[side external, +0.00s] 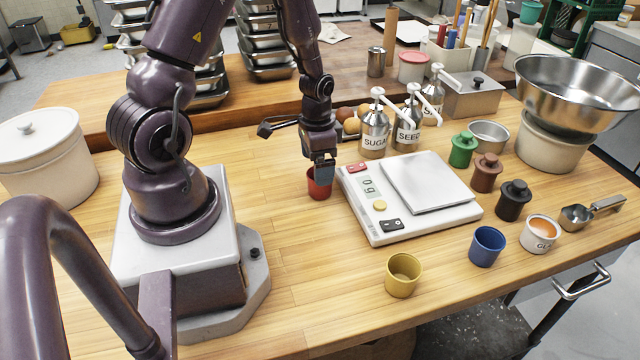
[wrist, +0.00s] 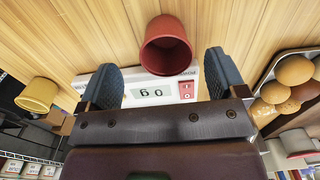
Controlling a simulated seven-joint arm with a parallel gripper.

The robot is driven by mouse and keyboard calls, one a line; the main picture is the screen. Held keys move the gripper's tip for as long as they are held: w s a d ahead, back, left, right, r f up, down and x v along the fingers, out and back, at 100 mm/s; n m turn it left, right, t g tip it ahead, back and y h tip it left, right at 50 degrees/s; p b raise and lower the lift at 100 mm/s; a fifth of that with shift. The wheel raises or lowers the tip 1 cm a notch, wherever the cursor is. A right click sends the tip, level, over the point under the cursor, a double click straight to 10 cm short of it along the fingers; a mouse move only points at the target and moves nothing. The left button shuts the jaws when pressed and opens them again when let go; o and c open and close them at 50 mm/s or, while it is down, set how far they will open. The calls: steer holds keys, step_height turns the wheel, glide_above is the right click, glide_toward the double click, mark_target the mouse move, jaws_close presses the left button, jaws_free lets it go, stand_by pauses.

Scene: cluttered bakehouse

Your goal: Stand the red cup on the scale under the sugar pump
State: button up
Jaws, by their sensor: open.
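The red cup (side external: 319,187) stands on the wooden table just left of the scale (side external: 378,228), partly hidden by my gripper (side external: 325,167). My gripper is open, with its fingers low at the cup. In the wrist view the red cup (wrist: 166,50) shows its open mouth between and beyond the two fingertips (wrist: 161,62), with gaps on both sides. The scale has a bare steel platform (side external: 427,182); its display (wrist: 152,92) also shows in the wrist view. The sugar pump (side external: 374,138), a steel bottle labelled SUGAR, stands behind the scale, its spout pointing right.
Other labelled pumps (side external: 407,128) stand right of the sugar pump. A yellow cup (side external: 403,275) and blue cup (side external: 487,246) stand in front of the scale. Green, brown and black stoppered jars (side external: 513,200) line its right.

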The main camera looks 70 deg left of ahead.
steer(key=shift+w+a+f, duration=0.1)
steer(key=shift+w+f, duration=0.05)
steer(key=shift+f, duration=0.8)
steer(key=shift+w+a+f, duration=0.1)
steer(key=shift+f, duration=0.85)
steer(key=shift+w+a+f, duration=0.1)
steer(key=shift+w+f, duration=0.05)
steer(key=shift+f, duration=0.8)
steer(key=c, duration=1)
steer(key=shift+r, duration=0.15)
steer(key=shift+c, duration=0.2)
